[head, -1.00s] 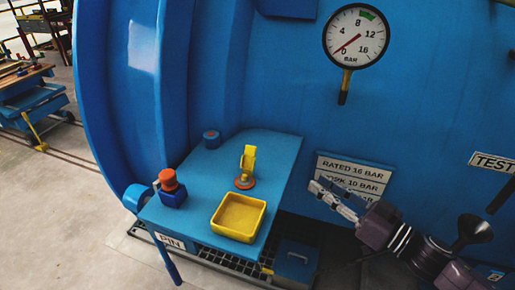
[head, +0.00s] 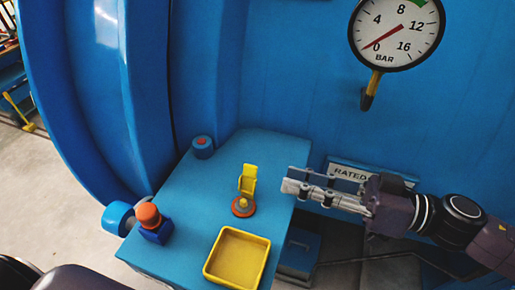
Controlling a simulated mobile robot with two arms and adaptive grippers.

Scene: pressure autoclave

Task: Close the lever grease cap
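The grease cap (head: 248,178) is a yellow flap standing raised above a round orange base (head: 243,208) with a small yellow nub, on the blue bench. My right gripper (head: 287,178) comes in from the right, level with the flap and a short gap to its right, not touching it. Its two fingers show apart at the tips with nothing between them. My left gripper is out of view; a dark part at the bottom left corner looks like my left arm.
The blue bench (head: 205,215) stands against the blue autoclave wall (head: 290,60). A pressure gauge (head: 395,33) and a rating plate (head: 345,172) are on the wall.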

